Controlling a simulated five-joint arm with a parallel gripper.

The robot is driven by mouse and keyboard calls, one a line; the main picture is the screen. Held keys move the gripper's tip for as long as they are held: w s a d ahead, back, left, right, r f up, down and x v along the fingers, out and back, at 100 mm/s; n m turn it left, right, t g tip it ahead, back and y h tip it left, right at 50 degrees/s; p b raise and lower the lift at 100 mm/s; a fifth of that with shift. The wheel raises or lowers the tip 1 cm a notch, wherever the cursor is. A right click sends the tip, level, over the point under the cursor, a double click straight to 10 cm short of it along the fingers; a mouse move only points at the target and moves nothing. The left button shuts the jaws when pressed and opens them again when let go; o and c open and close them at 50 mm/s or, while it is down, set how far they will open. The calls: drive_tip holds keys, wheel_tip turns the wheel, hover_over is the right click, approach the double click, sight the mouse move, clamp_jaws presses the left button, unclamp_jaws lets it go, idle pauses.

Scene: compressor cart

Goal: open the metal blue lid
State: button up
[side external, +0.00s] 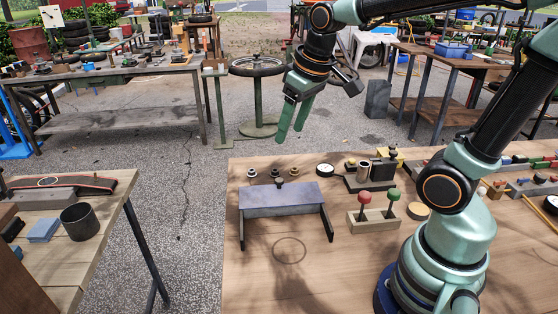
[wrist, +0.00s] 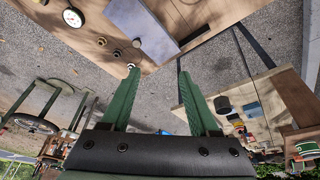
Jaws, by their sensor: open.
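The blue metal lid (side external: 283,196) lies on the wooden work table in the side view, a blue-grey panel with a dark bracket or leg at each end. A small dark knob (side external: 280,184) shows at its back edge. In the wrist view the lid (wrist: 142,28) is a flat blue-grey panel at the top. My gripper (side external: 289,134) is open and empty, fingers pointing down, above and behind the lid and apart from it. Its two green fingers also show in the wrist view (wrist: 158,68). What lies under the lid is hidden.
Small round fittings (side external: 252,173) stand just behind the lid. Right of it are a block with red and green knobs (side external: 378,216), a round gauge (side external: 325,170) and a dark fixture (side external: 372,175). A side bench (side external: 105,225) stands left across a gap.

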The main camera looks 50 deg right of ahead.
drive_tip(key=w+d+f+g, duration=0.2)
drive_tip(key=w+d+f, duration=0.1)
drive_tip(key=w, duration=0.2)
drive_tip(key=g, duration=0.2)
hover_over(279, 179)
wheel_tip(279, 179, down, 4)
drive_tip(key=f, duration=0.1)
wheel_tip(279, 179, down, 12)
drive_tip(key=shift+s+r, duration=0.1)
drive_tip(key=shift+r, duration=0.05)
drive_tip(key=shift+c, duration=0.3)
clamp_jaws()
drive_tip(key=shift+r, duration=0.1)
idle(0.8)
